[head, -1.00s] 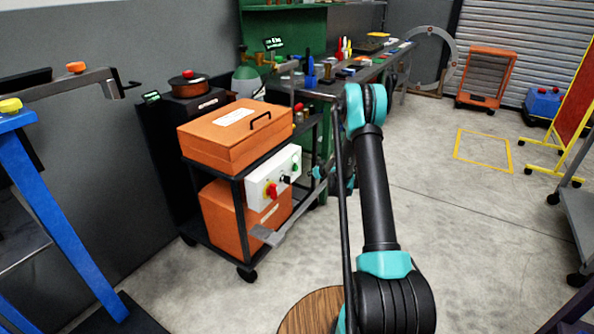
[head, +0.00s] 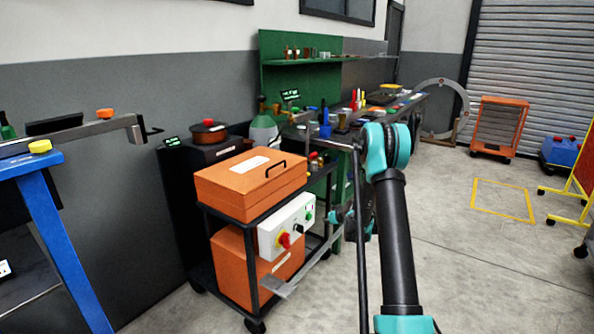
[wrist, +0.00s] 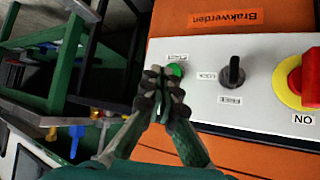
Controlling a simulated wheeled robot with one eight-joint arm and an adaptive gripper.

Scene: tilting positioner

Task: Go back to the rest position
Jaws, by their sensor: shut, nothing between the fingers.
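My gripper (wrist: 162,95) is shut and empty in the wrist view. Its fingertips are in front of a white control box, overlapping the edge of a green button (wrist: 176,70); I cannot tell whether they touch it. A black selector knob (wrist: 232,72) and a red knob on a yellow ring (wrist: 309,78) are to the right. The white control box (head: 287,228) also shows in the head view, on the side of a cart. My arm (head: 393,240) reaches up and forward there; the gripper itself is hard to make out.
The black cart (head: 262,310) carries orange cases (head: 235,190). A cluttered workbench (head: 345,135) stands behind. A blue-framed stand (head: 62,235) is at left. An orange cart (head: 499,125) is far right. The floor right of my arm is open, with a yellow outlined square (head: 503,198).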

